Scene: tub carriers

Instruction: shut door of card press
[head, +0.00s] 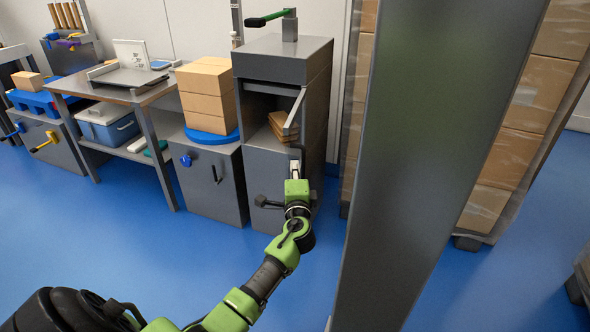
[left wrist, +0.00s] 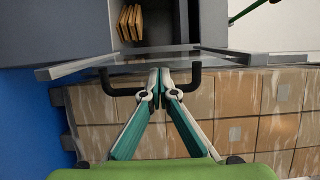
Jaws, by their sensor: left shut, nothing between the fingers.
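The card press (head: 325,85) is a tall grey cabinet with a green-gripped lever (head: 268,19) on top. Its door (head: 295,112) stands open, swung outward and seen nearly edge-on. In the left wrist view the door (left wrist: 110,62) crosses the picture as a thin panel with a black bar handle (left wrist: 106,82). Brown cards (head: 284,124) sit inside the compartment, also seen in the left wrist view (left wrist: 130,22). My left gripper (head: 294,168) is shut and empty, its fingertips (left wrist: 160,90) close to the door's handle side; I cannot tell whether they touch. My right gripper is out of view.
A grey cabinet (head: 215,175) with stacked boxes (head: 207,95) on a blue round base stands left of the press. A workbench (head: 125,90) is further left. Wrapped pallet boxes (head: 510,155) and a grey column (head: 440,130) are on the right. Blue floor in front is open.

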